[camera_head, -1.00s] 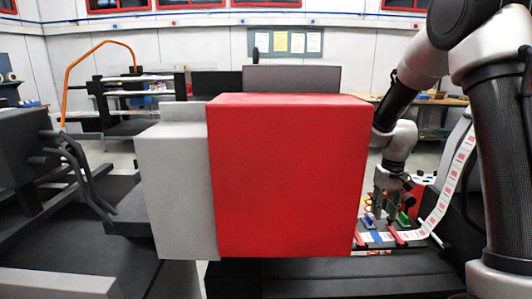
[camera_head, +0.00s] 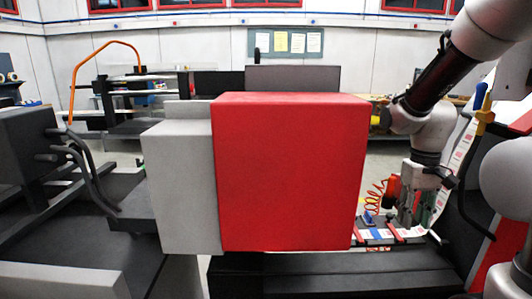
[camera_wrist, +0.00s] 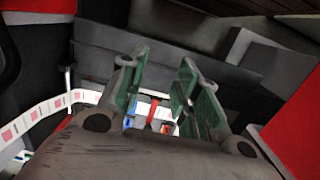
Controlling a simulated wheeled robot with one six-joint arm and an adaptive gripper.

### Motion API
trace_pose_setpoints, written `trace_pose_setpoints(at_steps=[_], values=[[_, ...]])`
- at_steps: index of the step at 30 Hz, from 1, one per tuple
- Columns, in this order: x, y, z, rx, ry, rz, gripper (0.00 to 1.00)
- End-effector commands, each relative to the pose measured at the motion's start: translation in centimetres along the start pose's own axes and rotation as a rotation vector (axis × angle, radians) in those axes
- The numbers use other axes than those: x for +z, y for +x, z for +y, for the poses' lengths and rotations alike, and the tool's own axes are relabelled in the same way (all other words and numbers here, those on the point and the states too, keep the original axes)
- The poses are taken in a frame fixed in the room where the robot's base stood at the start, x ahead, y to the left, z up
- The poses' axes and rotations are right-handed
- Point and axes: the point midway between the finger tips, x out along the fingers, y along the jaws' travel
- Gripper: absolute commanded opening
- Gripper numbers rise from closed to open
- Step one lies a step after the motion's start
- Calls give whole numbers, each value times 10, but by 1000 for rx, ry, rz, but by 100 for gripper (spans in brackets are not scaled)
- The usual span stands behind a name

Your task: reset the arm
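My gripper (camera_head: 413,206) hangs low at the right in the head view, in front of the label machine and left of the printed label strip (camera_head: 465,145). In the wrist view, my gripper's green-grey fingers (camera_wrist: 164,78) stand apart with nothing held between them. The label strip also shows in the wrist view (camera_wrist: 58,105), running left from behind the fingers. Part of the strip behind the fingers is hidden.
A large red box (camera_head: 290,175) with a grey block (camera_head: 180,190) fills the middle of the head view. A red coiled hose (camera_head: 374,197) is left of my gripper. A dark machine (camera_head: 30,145) stands at the left. A red panel (camera_wrist: 298,125) is at right in the wrist view.

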Motion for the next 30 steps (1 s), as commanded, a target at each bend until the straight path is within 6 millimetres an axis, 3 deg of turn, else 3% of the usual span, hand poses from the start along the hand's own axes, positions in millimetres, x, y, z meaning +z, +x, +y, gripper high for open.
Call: trace_pose_setpoints(at_steps=[6,12,20,30], values=[[74,-48,0,-1,0,130,32],[125,-74,0,-1,0,296,32],[143,-101,0,-2,0,452,32],[144,-103,0,-2,0,462,32]])
